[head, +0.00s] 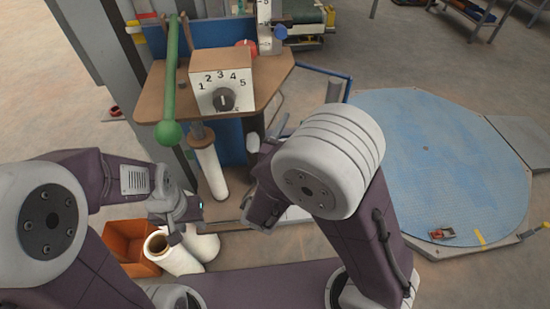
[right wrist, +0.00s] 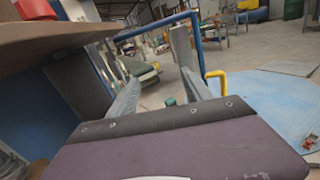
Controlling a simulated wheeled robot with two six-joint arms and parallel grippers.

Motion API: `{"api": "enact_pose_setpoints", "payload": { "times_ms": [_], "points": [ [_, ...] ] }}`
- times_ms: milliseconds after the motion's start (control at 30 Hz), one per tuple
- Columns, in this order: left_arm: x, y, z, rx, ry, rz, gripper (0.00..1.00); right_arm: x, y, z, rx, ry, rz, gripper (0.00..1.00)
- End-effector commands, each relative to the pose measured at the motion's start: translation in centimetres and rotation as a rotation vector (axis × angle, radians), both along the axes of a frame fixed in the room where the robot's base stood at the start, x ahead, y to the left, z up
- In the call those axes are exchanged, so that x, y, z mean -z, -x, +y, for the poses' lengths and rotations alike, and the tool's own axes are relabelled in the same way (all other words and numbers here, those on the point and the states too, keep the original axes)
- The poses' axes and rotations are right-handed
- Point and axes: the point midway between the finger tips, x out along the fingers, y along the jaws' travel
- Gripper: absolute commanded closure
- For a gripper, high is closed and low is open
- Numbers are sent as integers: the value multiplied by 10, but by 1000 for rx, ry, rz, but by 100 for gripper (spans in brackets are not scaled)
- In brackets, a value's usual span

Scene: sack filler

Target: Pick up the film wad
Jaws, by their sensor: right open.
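I cannot make out a film wad for certain in either view. A small red and pale item (head: 440,233) lies on the blue round platform, and it also shows at the right edge of the right wrist view (right wrist: 312,141); I cannot tell what it is. My right gripper (head: 268,138) is beside the dial stand, partly hidden by my own arm. In the right wrist view its two fingers (right wrist: 160,95) are apart with nothing held between them. My left gripper (head: 180,222) is low at the left above white rolls, and its jaws are not clear.
White rolls (head: 185,258) and an orange bin (head: 130,245) stand at lower left. A blue rail (right wrist: 155,24) is ahead of my right gripper. The blue platform (head: 440,150) is mostly bare.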

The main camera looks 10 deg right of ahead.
Motion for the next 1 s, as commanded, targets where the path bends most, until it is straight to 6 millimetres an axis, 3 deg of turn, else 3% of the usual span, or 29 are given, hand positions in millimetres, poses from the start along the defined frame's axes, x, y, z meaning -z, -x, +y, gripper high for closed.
{"api": "enact_pose_setpoints", "payload": {
  "times_ms": [33, 100, 233, 433, 600, 833, 1000],
  "points": [
    [43, 0, 1, 0, 0, 0, 64, 51, 6, 44, -127, 28, 13, 42],
    [60, 1, 1, 0, 0, 0, 64, 77, 19, 81, -228, 52, 30, 42],
    [72, 1, 1, 0, 0, -1, 64, 97, 36, 117, -330, 72, 42, 42],
    [69, 0, 1, 0, 0, -2, 64, 94, 36, 122, -345, 69, 41, 42],
    [70, 0, 1, 0, 0, -1, 64, 94, 9, 118, -341, 66, 41, 42],
    [70, 0, 1, 0, 0, -1, 64, 96, -4, 118, -344, 68, 42, 42],
    [72, 1, 1, 0, 0, -1, 64, 100, -35, 117, -340, 66, 41, 42]
  ]
}}
